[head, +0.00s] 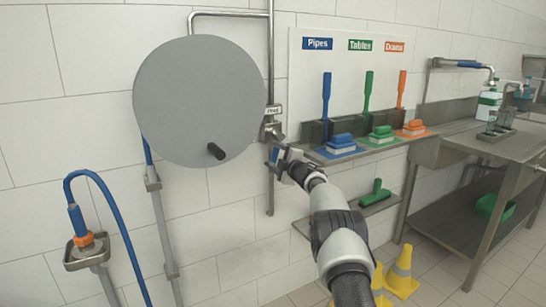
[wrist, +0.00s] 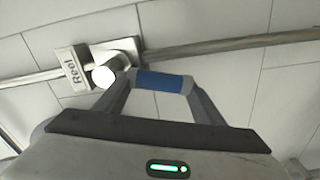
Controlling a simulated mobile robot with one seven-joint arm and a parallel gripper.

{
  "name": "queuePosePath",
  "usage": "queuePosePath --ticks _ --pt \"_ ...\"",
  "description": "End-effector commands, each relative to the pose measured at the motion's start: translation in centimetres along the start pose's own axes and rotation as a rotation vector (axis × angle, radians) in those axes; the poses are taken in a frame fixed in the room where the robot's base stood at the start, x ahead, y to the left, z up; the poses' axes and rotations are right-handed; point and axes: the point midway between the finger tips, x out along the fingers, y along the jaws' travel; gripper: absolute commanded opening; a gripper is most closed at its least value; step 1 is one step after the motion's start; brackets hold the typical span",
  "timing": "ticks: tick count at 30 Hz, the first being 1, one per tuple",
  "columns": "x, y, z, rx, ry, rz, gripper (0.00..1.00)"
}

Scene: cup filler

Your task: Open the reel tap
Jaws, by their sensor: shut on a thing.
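The reel tap (head: 270,132) is a metal valve on the vertical wall pipe, just below a small "Reel" label (head: 273,110) and right of the grey reel disc. In the wrist view the tap body (wrist: 116,50) sits beside the label plate (wrist: 70,72), with a round pale end (wrist: 103,76) in front. My gripper (head: 276,154) is at the tap, just below its body. In the wrist view its two fingers are shut on the blue tap handle (wrist: 160,83), which spans between the fingertips. The handle's ends are hidden by the fingers.
The large grey hose reel (head: 195,95) with a black knob is close on the left. A brush shelf (head: 355,148) with blue, green and orange brushes is close on the right. A blue hose (head: 85,174) hangs lower left. Yellow cones (head: 400,275) stand on the floor.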

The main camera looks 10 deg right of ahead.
Motion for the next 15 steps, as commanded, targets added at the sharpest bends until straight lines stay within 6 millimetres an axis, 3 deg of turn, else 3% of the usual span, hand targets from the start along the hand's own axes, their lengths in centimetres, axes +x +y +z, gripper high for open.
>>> queuePosePath --ticks 5,6,9,15 --pt "-0.02 -0.10 0.11 0.004 -0.002 -0.001 0.22" --pt "-0.02 -0.09 0.11 0.004 -0.002 0.000 0.66" --pt "-0.02 -0.06 0.10 0.004 -0.002 0.000 0.81" --pt "-0.02 0.00 0.06 0.003 -0.002 0.001 0.81"
